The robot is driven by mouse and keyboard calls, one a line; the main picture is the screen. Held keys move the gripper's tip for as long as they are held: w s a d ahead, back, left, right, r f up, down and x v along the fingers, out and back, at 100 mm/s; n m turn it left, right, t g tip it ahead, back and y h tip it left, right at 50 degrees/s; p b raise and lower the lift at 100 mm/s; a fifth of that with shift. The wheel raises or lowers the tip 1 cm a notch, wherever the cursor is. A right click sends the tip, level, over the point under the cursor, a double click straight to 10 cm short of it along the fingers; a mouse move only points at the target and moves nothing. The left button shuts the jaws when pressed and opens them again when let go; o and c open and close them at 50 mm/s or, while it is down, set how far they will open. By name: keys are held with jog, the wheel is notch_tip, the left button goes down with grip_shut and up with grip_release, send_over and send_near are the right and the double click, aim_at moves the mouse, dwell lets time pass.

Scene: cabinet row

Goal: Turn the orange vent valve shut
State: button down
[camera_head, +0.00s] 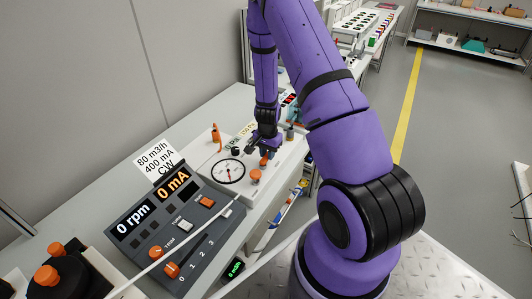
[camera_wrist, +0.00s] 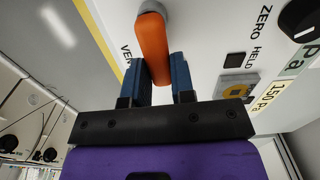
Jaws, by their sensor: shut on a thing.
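The orange vent valve handle (camera_wrist: 152,35) is a rounded bar at the top middle of the wrist view, on a grey round hub. The letters "VEN" show beside it on the white panel, the rest hidden. My gripper (camera_wrist: 158,64) has its two blue fingers on either side of the bar's near end and is shut on it. In the head view my gripper (camera_head: 262,144) is at the white instrument box (camera_head: 224,150), behind the round gauge (camera_head: 229,171).
An orange lever (camera_head: 216,134) stands at the box's back left and an orange knob (camera_head: 256,176) at its front. A grey control console (camera_head: 165,215) reading 0 rpm and 0 mA stands in front. A black knob (camera_wrist: 299,18) and "ZERO", "HELD" labels sit right of the valve.

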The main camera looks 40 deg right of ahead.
jog(key=shift+m, duration=0.4)
jog(key=c, duration=1)
grip_release()
jog(key=shift+s, duration=0.1)
jog(key=shift+o, duration=0.2)
notch_tip(320, 180, up, 11)
